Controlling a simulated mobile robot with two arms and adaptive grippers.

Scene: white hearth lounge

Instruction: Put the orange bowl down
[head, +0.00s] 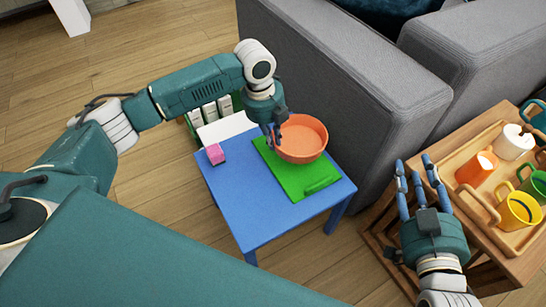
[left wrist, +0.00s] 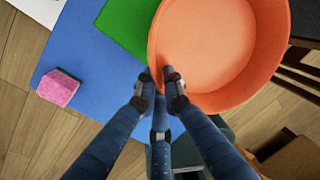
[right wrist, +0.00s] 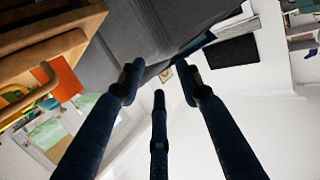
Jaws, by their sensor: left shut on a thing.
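The orange bowl (head: 302,138) is upright over the far right part of a small blue table (head: 250,215), overlapping a green board (head: 290,178). I cannot tell whether its base touches the board. In the left wrist view, the fingers (left wrist: 162,85) pinch the rim of the bowl (left wrist: 220,45), which looks empty. My right gripper (head: 418,180) is empty, its fingers spread, beside the wooden side table; its fingers also show in the right wrist view (right wrist: 160,85).
A pink sponge (head: 215,153) lies on the blue table's left side. A grey sofa (head: 350,80) stands close behind and right of it. A wooden tray (head: 470,190) with several mugs sits at the right. The blue table's front left is clear.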

